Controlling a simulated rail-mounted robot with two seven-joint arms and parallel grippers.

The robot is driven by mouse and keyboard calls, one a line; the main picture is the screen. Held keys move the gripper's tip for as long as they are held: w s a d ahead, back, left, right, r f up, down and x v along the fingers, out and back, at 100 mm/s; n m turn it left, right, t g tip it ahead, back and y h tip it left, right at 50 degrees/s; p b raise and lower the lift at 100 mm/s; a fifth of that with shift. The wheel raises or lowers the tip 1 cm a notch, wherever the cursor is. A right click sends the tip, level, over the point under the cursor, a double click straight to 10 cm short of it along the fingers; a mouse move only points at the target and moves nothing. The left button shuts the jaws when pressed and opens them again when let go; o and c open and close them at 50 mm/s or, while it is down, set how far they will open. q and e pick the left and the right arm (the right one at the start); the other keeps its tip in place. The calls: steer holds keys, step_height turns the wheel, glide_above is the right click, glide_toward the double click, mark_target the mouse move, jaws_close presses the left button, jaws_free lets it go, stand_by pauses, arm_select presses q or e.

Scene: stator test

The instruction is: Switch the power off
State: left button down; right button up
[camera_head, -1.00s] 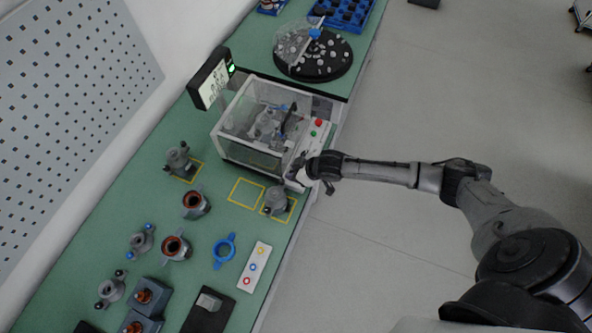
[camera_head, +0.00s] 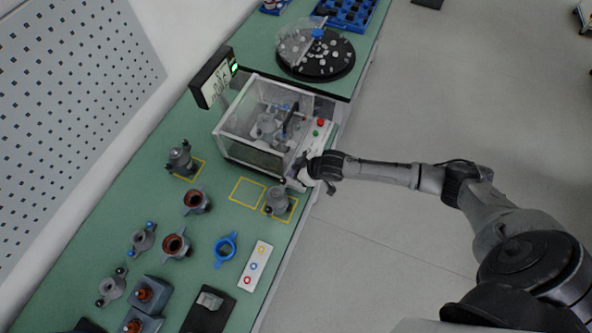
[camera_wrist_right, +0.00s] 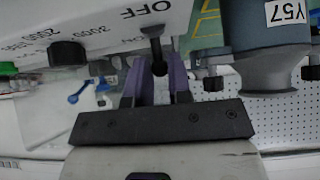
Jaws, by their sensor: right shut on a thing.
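The tester is a clear-walled box (camera_head: 240,150) with a white control panel (camera_head: 313,143) on its right side, bearing a red button (camera_head: 320,122) and a green one. In the right wrist view, the panel's white face (camera_wrist_right: 90,20) shows an OFF label, upside down. A black switch lever (camera_wrist_right: 152,32) sticks out beside that label. My right gripper (camera_head: 304,178) is at the panel's near end. In the wrist view its purple fingers (camera_wrist_right: 160,72) are shut on the lever's tip. My left gripper is not in view.
A grey stator part (camera_head: 278,200) stands in a yellow square close to my right gripper; it seems to be the labelled part (camera_wrist_right: 265,50) in the wrist view. A lit display (camera_head: 213,80) stands behind the box. Several other parts cover the near table. The floor at right is clear.

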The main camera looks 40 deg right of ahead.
steer(key=shift+s, duration=0.15)
steer(key=shift+s+d+p, duration=0.25)
steer(key=shift+s+p, duration=0.05)
steer(key=shift+p, duration=0.1)
steer(key=shift+s+d+p, duration=0.4)
steer(key=shift+s+p, duration=0.1)
steer(key=shift+s, duration=0.3)
steer(key=o, duration=0.4)
steer(key=shift+o, duration=0.2)
steer(key=shift+r, duration=0.1)
